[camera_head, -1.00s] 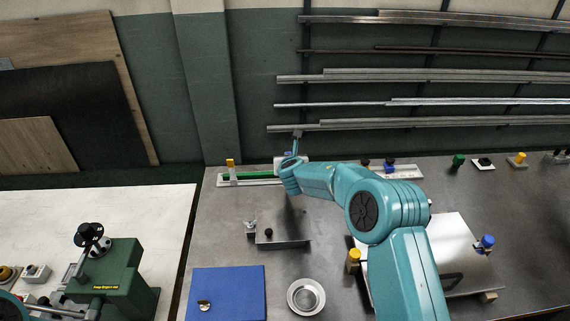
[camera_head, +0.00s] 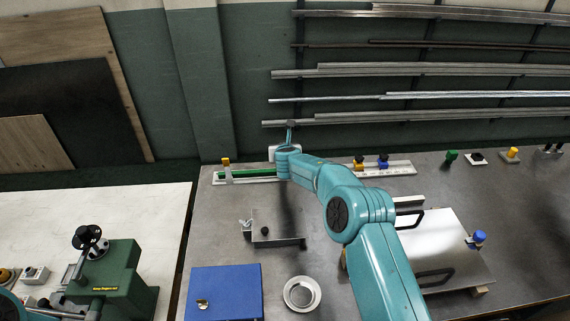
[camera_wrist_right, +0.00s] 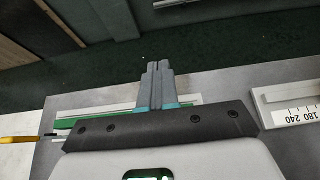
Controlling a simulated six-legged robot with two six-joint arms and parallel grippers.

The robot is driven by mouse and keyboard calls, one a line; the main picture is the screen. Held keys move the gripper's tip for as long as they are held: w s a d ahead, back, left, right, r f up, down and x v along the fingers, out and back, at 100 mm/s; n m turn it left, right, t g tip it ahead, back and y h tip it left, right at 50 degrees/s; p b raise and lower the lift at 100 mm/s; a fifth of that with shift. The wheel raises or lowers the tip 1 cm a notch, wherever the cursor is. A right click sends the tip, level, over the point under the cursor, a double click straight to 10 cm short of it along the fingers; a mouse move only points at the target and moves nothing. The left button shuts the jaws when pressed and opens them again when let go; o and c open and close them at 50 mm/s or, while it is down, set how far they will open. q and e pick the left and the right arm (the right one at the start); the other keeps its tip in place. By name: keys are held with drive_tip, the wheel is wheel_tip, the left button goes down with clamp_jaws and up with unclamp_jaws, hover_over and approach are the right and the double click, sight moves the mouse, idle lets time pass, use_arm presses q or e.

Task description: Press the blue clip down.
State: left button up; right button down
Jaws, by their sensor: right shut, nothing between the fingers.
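A small blue clip (camera_head: 383,161) stands beside a yellow clip (camera_head: 359,162) on the white scaled rail (camera_head: 402,168) at the back of the bench. A second blue-topped clip (camera_head: 477,238) is at the right edge of the metal plate. I cannot tell which one the task means. My right gripper (camera_head: 290,127) is at the back of the bench, left of the scaled rail and apart from both blue pieces. In the wrist view its fingers (camera_wrist_right: 157,68) are together and empty, with no blue clip in sight. My left gripper is not in view.
A green strip (camera_head: 248,173) with a yellow-topped clip (camera_head: 226,163) lies left of my right gripper. A metal plate (camera_head: 440,245) with black handles is right of my arm. A blue panel (camera_head: 226,291), a round dish (camera_head: 302,294) and a small bracket (camera_head: 275,238) are in front.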

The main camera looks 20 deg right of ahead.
drive_tip(key=shift+r+p, duration=0.65)
drive_tip(key=shift+r, duration=0.2)
drive_tip(key=shift+s, duration=0.1)
drive_tip(key=shift+s+a+b, duration=0.1)
drive_tip(key=shift+b, duration=0.25)
drive_tip(key=b+v, duration=0.6)
drive_tip(key=v, duration=1)
drive_tip(key=shift+r, duration=0.15)
